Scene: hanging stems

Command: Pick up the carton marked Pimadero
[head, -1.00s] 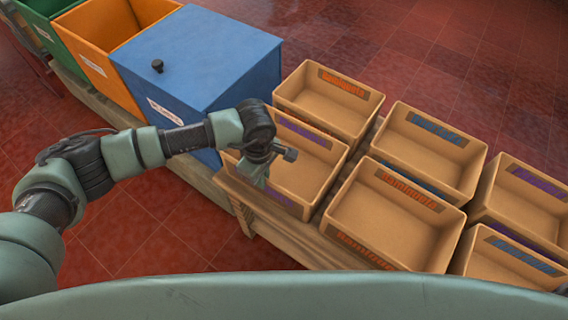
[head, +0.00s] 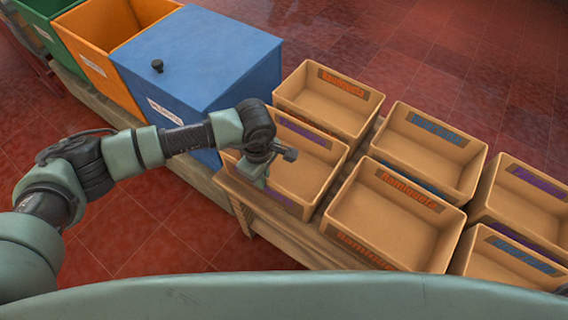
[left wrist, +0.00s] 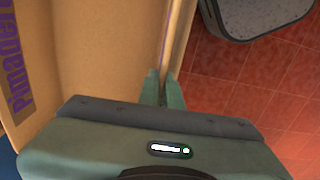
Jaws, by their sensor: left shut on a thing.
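The carton marked Pimadero (head: 298,178) is a tan open box with purple lettering, standing in the near row beside the blue bin. The left wrist view shows its purple lettering (left wrist: 22,75) on an inside wall. My left gripper (head: 258,178) is at its near left wall. In the left wrist view my left gripper (left wrist: 164,82) has its fingers either side of the wall's rim and is shut on it. The carton looks empty and level. My right gripper is not in view.
A blue lidded bin (head: 205,70) stands close left, with an orange bin (head: 105,65) and a green bin (head: 35,15) beyond. Other open cartons with orange, blue or purple lettering crowd the right, including an orange-lettered one (head: 385,225). Red tiled floor is clear in front.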

